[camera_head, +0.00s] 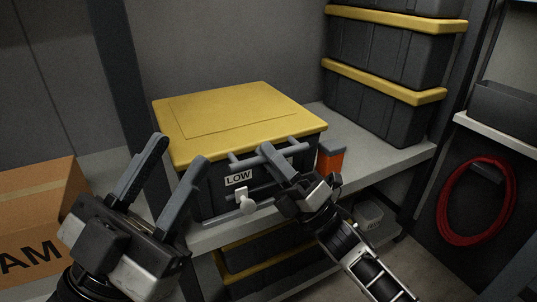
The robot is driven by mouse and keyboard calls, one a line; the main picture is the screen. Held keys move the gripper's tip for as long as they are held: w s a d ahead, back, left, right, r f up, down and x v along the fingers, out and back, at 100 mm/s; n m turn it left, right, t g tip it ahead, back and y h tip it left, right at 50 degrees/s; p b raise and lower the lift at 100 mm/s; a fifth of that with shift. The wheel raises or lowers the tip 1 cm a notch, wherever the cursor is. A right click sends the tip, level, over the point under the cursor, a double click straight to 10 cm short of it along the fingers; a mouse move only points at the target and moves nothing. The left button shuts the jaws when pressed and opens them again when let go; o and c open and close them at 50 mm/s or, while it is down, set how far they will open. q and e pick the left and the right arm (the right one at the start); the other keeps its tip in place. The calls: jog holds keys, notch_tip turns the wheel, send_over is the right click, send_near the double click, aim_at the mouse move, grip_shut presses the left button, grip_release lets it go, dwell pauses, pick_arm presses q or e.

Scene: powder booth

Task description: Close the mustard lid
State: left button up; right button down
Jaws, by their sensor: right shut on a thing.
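The mustard lid (235,112) lies flat over the dark box (303,160) on the shelf; I see no clear gap under its front edge. The box front has a "LOW" label (239,178), a pale knob (245,203) and a grey bar handle (240,158) just below the lid's edge. My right gripper (270,153) is shut on the bar handle at the box front and hides part of it. My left gripper (178,150) is open and empty, in front of the box's left corner, its fingers pointing up.
A cardboard box (40,215) stands at the left. An orange and dark item (331,162) sits right of the box on the grey shelf (385,165). Stacked dark bins with yellow lids (385,80) stand behind right. A red hose coil (443,198) hangs at the right.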

jog(key=shift+f, duration=0.25)
jog(key=c, duration=1.4)
grip_release()
jog(key=shift+c, duration=0.2)
jog(key=shift+d, duration=0.1)
